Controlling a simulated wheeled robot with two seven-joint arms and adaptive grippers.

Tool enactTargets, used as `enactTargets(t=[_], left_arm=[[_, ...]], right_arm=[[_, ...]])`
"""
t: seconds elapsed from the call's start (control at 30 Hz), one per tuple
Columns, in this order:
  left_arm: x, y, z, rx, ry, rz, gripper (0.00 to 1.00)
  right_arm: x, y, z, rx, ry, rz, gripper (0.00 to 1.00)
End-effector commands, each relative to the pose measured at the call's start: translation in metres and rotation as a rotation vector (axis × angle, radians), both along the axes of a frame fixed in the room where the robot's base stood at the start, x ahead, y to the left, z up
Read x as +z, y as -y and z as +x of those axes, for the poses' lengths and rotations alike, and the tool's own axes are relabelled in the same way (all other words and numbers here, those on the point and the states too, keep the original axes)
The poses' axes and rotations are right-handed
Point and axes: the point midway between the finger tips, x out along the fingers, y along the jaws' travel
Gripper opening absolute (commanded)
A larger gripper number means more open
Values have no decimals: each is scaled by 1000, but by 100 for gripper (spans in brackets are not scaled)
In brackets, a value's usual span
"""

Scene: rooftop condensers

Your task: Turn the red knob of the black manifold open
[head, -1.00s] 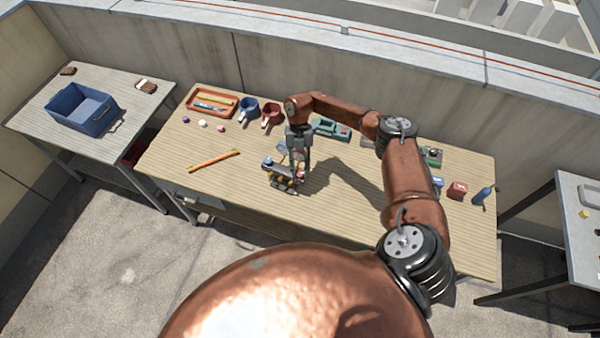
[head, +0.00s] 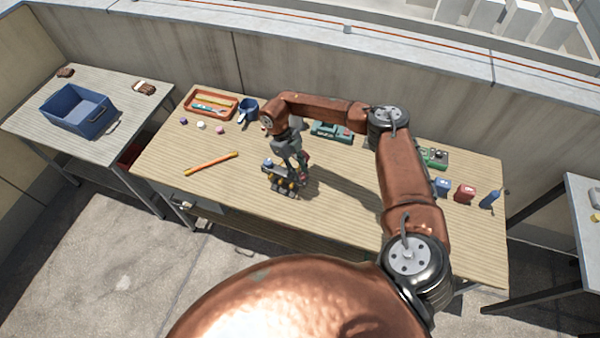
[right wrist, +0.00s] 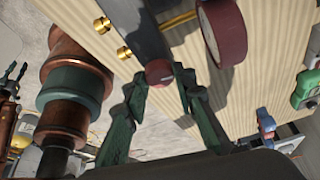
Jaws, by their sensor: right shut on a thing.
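The black manifold (head: 283,188) stands on the wooden worktable, left of its middle, with brass fittings along its side and a blue part on top. In the right wrist view its dark body (right wrist: 138,32) comes in from the top, with two brass fittings. Its red knob (right wrist: 158,73) sits between the fingertips of my right gripper (right wrist: 160,80), which is shut on it. In the head view my right gripper (head: 300,163) comes down slanted at the manifold's right end and hides most of the knob.
An orange stick (head: 211,163) lies left of the manifold. A blue bin (head: 83,128) is on the left table.

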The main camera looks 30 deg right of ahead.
Motion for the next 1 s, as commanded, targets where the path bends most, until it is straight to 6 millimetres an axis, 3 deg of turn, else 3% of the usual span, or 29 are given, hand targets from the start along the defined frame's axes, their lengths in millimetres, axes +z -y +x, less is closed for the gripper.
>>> enactTargets(t=[0.37,0.9,0.93,1.0], left_arm=[[-4,0,-1,0,-1,0,33],[-4,0,-1,0,-1,0,33],[-4,0,-1,0,-1,0,33],[-4,0,-1,0,-1,0,33]], right_arm=[[0,-2,0,157,2,3,0],[0,-2,0,179,2,3,0],[0,-2,0,179,2,3,26],[0,-2,0,179,1,2,31]])
